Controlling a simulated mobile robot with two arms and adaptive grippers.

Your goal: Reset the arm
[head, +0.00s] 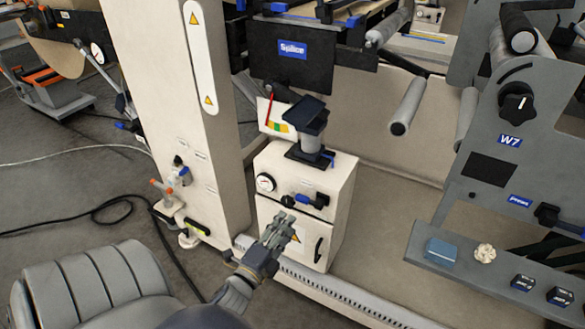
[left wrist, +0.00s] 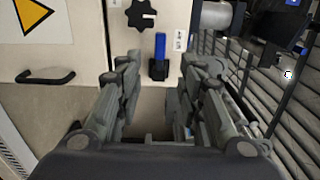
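My left gripper (head: 281,222) is in front of the beige cabinet (head: 333,215), just below the cabinet's blue-handled valve (head: 315,199) and black knob (head: 288,201). In the left wrist view its two grey fingers (left wrist: 163,72) stand wide apart with nothing between them. The blue lever (left wrist: 160,46) and the black star knob (left wrist: 141,14) show beyond the fingertips. I cannot tell whether any finger touches the cabinet. My right gripper is in neither view.
A round gauge (head: 265,183) and a black door handle (head: 318,250) are on the cabinet. A beige column (head: 180,90) stands to the left. A black cable (head: 110,207) lies on the floor.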

